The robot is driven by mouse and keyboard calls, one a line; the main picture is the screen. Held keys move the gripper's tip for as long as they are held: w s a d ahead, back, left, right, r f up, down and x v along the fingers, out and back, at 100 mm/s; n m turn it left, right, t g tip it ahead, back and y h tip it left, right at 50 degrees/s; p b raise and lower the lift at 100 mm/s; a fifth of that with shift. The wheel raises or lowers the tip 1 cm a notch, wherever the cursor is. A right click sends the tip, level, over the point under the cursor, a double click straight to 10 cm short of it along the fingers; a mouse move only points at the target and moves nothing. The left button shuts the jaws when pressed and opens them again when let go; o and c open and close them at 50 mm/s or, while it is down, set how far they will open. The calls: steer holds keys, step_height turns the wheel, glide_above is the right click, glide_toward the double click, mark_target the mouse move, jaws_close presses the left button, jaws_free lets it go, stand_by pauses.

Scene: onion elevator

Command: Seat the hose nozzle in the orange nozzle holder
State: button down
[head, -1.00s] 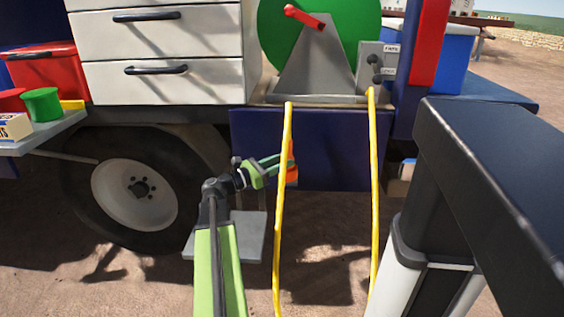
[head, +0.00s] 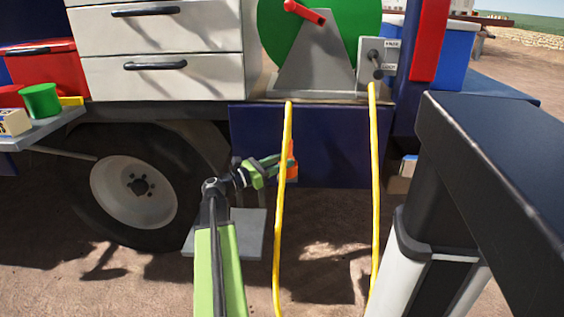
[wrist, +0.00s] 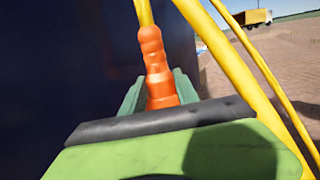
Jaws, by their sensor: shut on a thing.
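An orange, ribbed hose nozzle (wrist: 156,72) stands between the green fingers of my gripper (wrist: 158,96) in the wrist view, with the yellow hose running up from its top. My gripper is shut on it. In the head view my gripper (head: 278,163) is in front of the dark blue panel under the hose reel, partly behind the yellow hose (head: 283,200). Orange parts (head: 292,172) show at the fingertips there, partly covered by the hose. I cannot tell the nozzle from the orange holder in that patch, nor whether they touch.
The green reel (head: 350,35) stands above the blue panel (head: 330,150); two yellow hose lengths hang down before it. A wheel (head: 125,190) is at left, a grey plate (head: 240,235) below my arm. A large black box-shaped structure (head: 490,170) fills the right.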

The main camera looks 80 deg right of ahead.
steer(key=shift+f, duration=0.15)
steer(key=c, duration=0.8)
jaws_free()
steer(key=shift+c, duration=0.2)
steer(key=b+v, duration=0.2)
steer(key=v, duration=1.5)
steer(key=shift+b, duration=0.3)
steer(key=shift+w+a, duration=0.15)
